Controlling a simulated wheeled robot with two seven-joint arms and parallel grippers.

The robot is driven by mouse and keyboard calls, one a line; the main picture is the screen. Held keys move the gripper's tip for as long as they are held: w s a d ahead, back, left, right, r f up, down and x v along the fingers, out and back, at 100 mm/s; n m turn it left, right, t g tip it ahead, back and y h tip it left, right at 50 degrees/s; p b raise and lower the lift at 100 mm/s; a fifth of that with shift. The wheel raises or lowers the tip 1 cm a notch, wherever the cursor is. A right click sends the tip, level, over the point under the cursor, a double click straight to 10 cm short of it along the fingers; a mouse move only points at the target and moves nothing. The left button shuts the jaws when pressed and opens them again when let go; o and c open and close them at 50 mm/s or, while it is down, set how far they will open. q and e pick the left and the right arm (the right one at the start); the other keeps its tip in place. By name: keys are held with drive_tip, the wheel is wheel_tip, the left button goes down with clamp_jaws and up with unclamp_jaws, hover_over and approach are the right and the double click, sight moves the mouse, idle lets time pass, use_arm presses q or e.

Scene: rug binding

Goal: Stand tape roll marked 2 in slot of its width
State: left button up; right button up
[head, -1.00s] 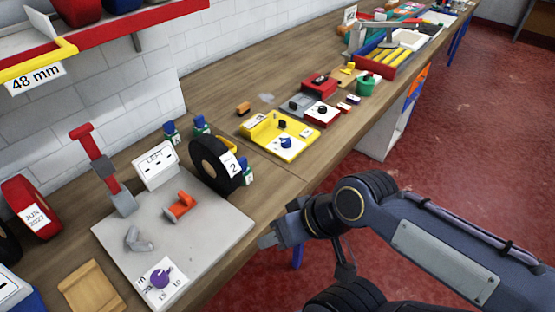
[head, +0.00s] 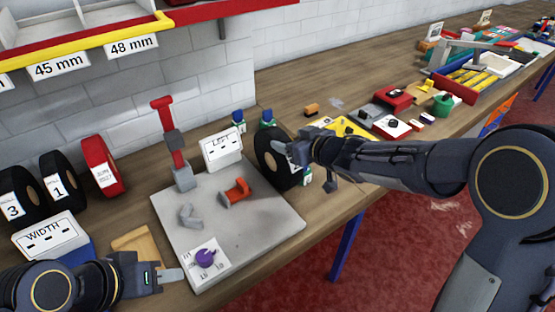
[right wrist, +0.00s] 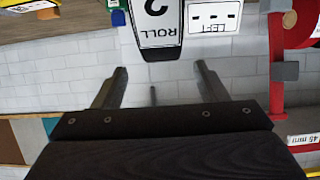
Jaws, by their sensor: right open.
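The black tape roll (head: 268,152) stands upright at the back right of the grey plate (head: 262,222). Its white label, reading "2" and "ROLL", shows in the right wrist view (right wrist: 158,24). My right gripper (head: 286,152) is open beside the roll and partly covers it. In the right wrist view the roll lies ahead of the two spread fingers (right wrist: 155,82), with nothing between them. My left gripper (head: 172,276) is low at the left, by the plate's front left edge; its jaw gap is unclear. A shelf (head: 100,40) at upper left has compartments labelled 45 mm and 48 mm.
Black rolls marked 3 (head: 18,196) and 1 (head: 60,182) and a red roll (head: 100,166) stand at left behind a WIDTH display (head: 50,236). A red-handled post (head: 172,140), a LEFT display (head: 222,148) and a purple knob (head: 205,257) are on the plate.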

sight(281, 137)
drive_tip(key=p+x, duration=0.1)
drive_tip(key=x, duration=0.6)
drive_tip(key=shift+a+f, duration=0.1)
drive_tip(key=shift+f, duration=0.1)
drive_tip(key=shift+c, duration=0.3)
drive_tip(key=shift+r, duration=0.1)
clamp_jaws()
